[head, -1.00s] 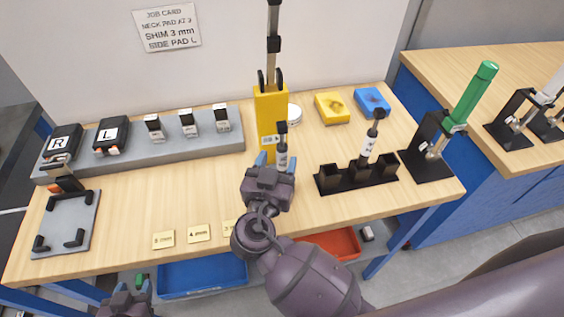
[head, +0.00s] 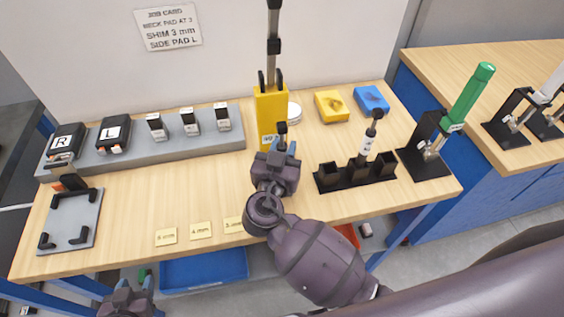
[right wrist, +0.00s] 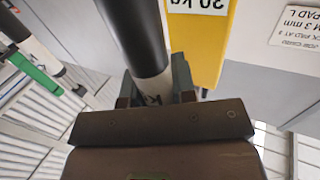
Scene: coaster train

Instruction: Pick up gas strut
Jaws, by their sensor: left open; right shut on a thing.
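My right gripper (head: 278,150) is shut on a gas strut (head: 281,130), a slim cylinder with a dark upper part and a white band. In the right wrist view the strut (right wrist: 137,35) rises from between the fingers (right wrist: 155,92), in front of a yellow block. In the head view the gripper hides most of it, so its lower end cannot be seen. A second, similar strut (head: 367,147) stands tilted in a black slotted rack (head: 345,184). My left gripper (head: 128,296) is open and low at the bottom edge, in front of the table.
The yellow block (head: 270,105) with a column stands behind the right gripper. A green cylinder (head: 468,98) leans in a black stand at right. A grey rail (head: 170,143) holds pads and several small blocks. Yellow shim cards (head: 200,230) lie in front; the table middle is clear.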

